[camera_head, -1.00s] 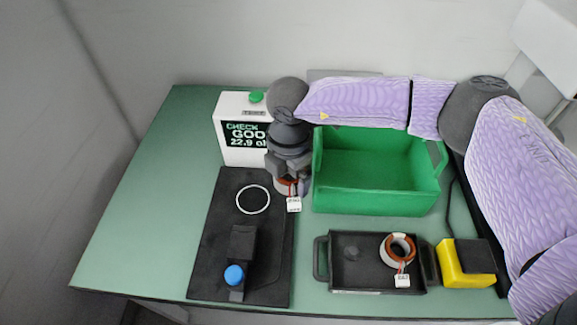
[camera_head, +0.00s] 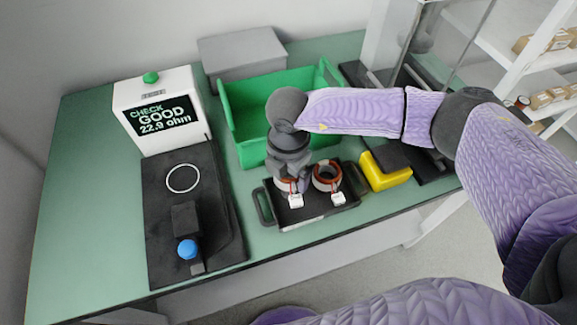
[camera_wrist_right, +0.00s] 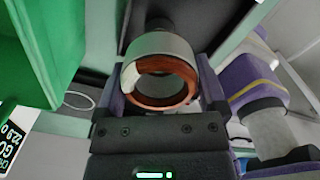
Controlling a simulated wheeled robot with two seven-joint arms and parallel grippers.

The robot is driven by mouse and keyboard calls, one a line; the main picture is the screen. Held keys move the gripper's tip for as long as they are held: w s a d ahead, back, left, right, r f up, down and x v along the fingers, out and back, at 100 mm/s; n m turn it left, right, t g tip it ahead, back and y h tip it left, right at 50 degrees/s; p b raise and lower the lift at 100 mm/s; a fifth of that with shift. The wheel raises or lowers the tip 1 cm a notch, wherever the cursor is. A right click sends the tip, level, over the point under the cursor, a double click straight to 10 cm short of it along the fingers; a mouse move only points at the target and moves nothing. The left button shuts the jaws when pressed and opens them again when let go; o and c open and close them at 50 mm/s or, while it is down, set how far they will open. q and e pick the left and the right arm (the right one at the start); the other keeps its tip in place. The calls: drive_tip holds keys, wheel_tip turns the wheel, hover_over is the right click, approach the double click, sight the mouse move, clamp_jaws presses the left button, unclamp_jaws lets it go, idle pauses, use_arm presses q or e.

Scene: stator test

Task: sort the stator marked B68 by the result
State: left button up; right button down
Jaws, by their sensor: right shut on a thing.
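My right gripper (camera_head: 290,180) points down at the left part of the black tray (camera_head: 264,206), shut on a stator (camera_head: 284,186), a grey ring with copper windings and a white tag (camera_head: 296,201). In the right wrist view the held stator (camera_wrist_right: 160,46) sits between the fingers. I cannot tell whether it touches the tray floor. A second stator (camera_head: 327,187) with a white tag (camera_head: 338,199) is in the tray, just right of it. The tag writing is too small to read. The tester (camera_head: 150,90) shows "CHECK GOOD 22.9 ohm". My left gripper is out of view.
An empty-looking green bin (camera_head: 240,110) stands behind the tray, with a grey box (camera_head: 240,55) behind it. A black test fixture (camera_head: 165,225) with a blue knob (camera_head: 187,249) is at left. A yellow-and-black block (camera_head: 385,178) sits right of the tray. Shelves are at far right.

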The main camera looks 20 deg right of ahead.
wheel_tip(320, 180, down, 2)
drive_tip(key=shift+f+b, duration=0.15)
drive_tip(key=shift+b, duration=0.55)
drive_tip(key=shift+f, duration=0.1)
drive_tip(key=shift+f+b, duration=0.55)
drive_tip(key=shift+f, duration=0.2)
unclamp_jaws()
